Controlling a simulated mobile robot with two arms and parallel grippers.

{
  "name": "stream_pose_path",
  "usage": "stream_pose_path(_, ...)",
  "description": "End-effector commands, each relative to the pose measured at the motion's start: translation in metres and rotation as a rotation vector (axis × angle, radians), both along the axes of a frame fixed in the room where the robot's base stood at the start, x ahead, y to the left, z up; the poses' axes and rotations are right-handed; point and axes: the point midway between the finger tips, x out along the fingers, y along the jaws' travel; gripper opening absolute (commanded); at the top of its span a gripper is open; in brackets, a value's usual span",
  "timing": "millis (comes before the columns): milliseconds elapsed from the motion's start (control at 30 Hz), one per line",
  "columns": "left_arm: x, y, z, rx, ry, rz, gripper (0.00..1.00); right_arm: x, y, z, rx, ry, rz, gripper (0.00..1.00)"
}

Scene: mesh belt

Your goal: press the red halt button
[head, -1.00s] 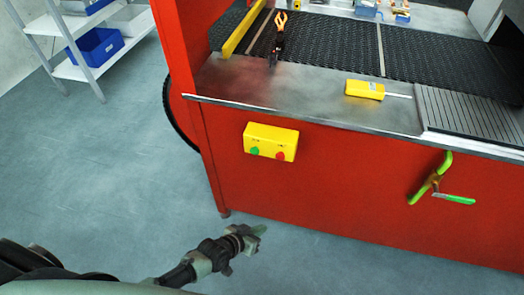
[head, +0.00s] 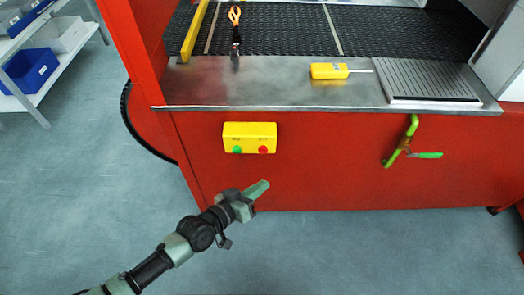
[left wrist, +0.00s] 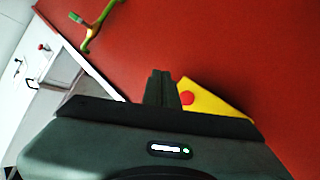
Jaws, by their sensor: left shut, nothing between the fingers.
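The red halt button (head: 263,150) sits on the lower right of a yellow control box (head: 249,130), beside a green button (head: 237,150). The box is fixed to the red front panel of the machine. My left gripper (head: 262,187) is shut and empty, below the red button in the head view and apart from it. In the left wrist view the shut fingers (left wrist: 161,85) point toward the panel. The red button (left wrist: 187,98) shows just right of them there, on the yellow box (left wrist: 215,100), which my gripper body partly hides. My right gripper is out of view.
A green-handled lever (head: 406,146) sticks out of the panel to the right. A metal ledge (head: 280,92) above holds a yellow device (head: 329,71) and orange-handled pliers (head: 235,35). Shelves with blue bins (head: 30,75) stand at the left. The floor in front is clear.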

Motion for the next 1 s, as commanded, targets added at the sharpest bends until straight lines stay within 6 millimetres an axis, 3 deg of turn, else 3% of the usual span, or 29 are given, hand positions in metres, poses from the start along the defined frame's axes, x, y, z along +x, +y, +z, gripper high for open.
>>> stream_pose_path(167, 0.013, 0.0, -0.002, 0.0, -0.003, 0.002, 0.0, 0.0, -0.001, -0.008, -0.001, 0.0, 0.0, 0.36)
stream_pose_path(600, 0.072, 0.0, -0.003, 0.001, -0.004, 0.0, 0.0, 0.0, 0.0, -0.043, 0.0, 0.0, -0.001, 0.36)
stream_pose_path(1000, 0.088, 0.0, 0.0, 0.001, 0.0, 0.001, 0.0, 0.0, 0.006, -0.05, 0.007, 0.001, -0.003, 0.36)
